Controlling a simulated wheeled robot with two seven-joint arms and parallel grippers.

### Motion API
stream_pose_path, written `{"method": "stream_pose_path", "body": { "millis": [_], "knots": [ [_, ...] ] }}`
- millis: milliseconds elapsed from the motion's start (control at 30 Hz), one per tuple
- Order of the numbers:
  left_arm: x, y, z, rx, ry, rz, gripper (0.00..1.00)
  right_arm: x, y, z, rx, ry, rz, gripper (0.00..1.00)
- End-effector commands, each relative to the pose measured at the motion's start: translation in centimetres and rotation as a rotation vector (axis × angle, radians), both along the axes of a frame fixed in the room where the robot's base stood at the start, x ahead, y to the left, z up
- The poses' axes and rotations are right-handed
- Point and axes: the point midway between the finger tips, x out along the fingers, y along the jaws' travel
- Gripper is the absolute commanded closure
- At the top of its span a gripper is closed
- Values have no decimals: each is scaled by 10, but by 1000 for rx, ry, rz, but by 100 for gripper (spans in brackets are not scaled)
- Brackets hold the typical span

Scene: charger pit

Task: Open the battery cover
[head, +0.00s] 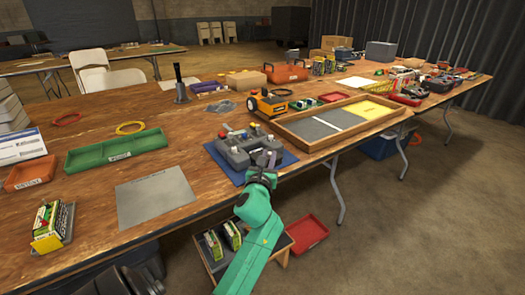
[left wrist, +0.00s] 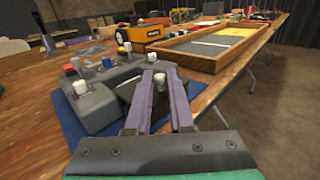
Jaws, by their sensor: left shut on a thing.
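The grey charger unit (head: 236,146) sits on a blue mat (head: 287,159) near the front edge of the wooden table. It has several white knobs and a red one on top. My left gripper (head: 265,160) is at its near right part. In the left wrist view, the gripper's two fingers (left wrist: 160,88) are closed around a white knob (left wrist: 160,79), with a dark panel beside and below it. This panel looks like the battery cover, but the fingers hide much of it, and I cannot tell whether it is raised. My right gripper is not in view.
A wooden-framed tray (head: 306,145) stands right of the charger and an orange device (head: 268,103) behind it. A grey plate (head: 155,198) and green tray (head: 117,150) lie left. A battery pack (head: 48,225) stands at the front left. Below the table is a red tray (head: 307,233).

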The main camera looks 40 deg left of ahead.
Motion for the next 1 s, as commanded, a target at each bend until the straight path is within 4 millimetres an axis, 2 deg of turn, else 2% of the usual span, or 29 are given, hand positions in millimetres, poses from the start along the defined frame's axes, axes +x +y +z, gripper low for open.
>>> {"method": "stream_pose_path", "body": {
  "millis": [133, 433, 467, 533, 867, 1000],
  "knots": [
    [-6, -20, 1, 1, -3, 0, 100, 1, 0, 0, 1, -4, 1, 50],
    [-8, -22, 1, 1, -3, 2, 100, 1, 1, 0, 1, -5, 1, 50],
    [-8, -22, 1, 1, -3, 2, 76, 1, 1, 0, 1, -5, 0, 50],
    [-7, -22, 1, 1, -4, 2, 49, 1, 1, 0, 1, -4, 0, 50],
    [-8, -22, 2, 2, -4, 1, 48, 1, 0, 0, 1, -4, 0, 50],
    [-21, -29, 1, 3, -4, 1, 48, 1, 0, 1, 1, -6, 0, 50]
  ]
}}
